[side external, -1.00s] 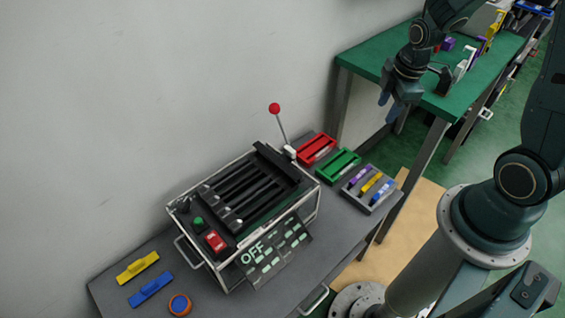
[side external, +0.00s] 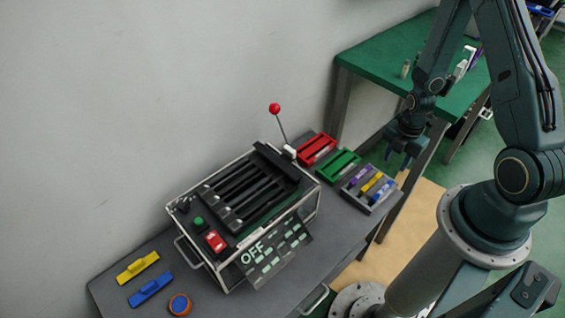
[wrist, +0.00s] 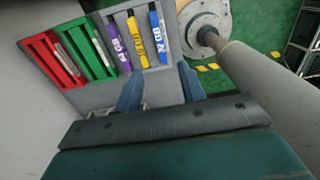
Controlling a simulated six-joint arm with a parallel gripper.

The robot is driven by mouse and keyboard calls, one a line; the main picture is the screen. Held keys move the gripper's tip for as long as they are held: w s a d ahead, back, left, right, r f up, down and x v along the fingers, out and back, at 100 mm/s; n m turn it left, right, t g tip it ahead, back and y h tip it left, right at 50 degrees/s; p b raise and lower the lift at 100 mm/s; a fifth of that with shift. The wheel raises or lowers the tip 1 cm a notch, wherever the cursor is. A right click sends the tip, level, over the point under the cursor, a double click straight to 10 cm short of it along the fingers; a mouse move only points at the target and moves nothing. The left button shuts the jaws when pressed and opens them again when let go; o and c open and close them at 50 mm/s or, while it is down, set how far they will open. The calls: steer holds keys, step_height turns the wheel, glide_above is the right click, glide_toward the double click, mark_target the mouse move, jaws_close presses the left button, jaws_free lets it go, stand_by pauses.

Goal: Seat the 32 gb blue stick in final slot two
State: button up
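The blue stick (side external: 382,193) lies at the right end of the grey tray (side external: 345,189), beside a yellow stick (side external: 371,183) and a purple stick (side external: 360,175). In the wrist view the blue stick (wrist: 157,38) shows printed lettering, but I cannot read its size. My gripper (side external: 397,162) is above and behind the tray, fingers pointing down. In the wrist view its two fingers (wrist: 160,88) are apart with nothing between them. Which place is final slot two I cannot tell from the labels.
A red tray (side external: 316,149) and a green tray (side external: 338,164) stand beside the grey tray. A slotted machine (side external: 309,203) with a red-knobbed lever (side external: 274,109) and an OFF panel fills the middle. Yellow (side external: 137,268) and blue (side external: 151,290) blocks lie at the left.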

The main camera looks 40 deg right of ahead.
steer(key=shift+f, duration=0.15)
glide_above(383, 189)
steer(key=shift+s+f, duration=0.15)
steer(key=shift+f, duration=4.1)
steer(key=shift+f, duration=0.1)
steer(key=shift+f, duration=2.45)
steer(key=shift+f, duration=0.25)
jaws_close()
